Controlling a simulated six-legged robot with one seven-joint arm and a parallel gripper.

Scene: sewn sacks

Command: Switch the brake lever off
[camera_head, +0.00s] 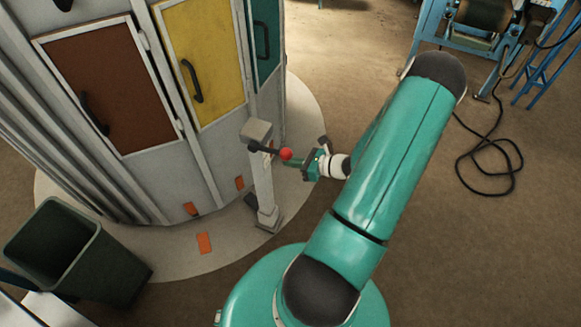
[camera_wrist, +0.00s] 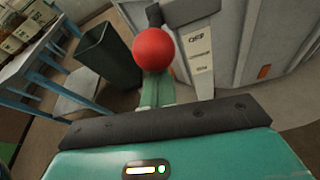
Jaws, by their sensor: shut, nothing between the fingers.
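The brake lever is a dark arm with a red ball knob (camera_head: 286,154) on top of a pale grey post (camera_head: 262,180) in the head view. The knob (camera_wrist: 153,49) is large at the upper middle of the wrist view, with part of the post (camera_wrist: 198,60) behind it. My gripper (camera_head: 292,163) is right beside the knob in the head view. In the wrist view my gripper (camera_wrist: 156,88) is shut and empty, its fingers pointing at the underside of the knob. I cannot tell whether they touch it.
A round cabinet with brown (camera_head: 110,85), yellow (camera_head: 203,60) and teal (camera_head: 265,38) doors stands behind the post on a pale round base (camera_head: 180,265). A dark green bin (camera_head: 85,255) is at the lower left. A black cable (camera_head: 487,165) lies on the open floor at right.

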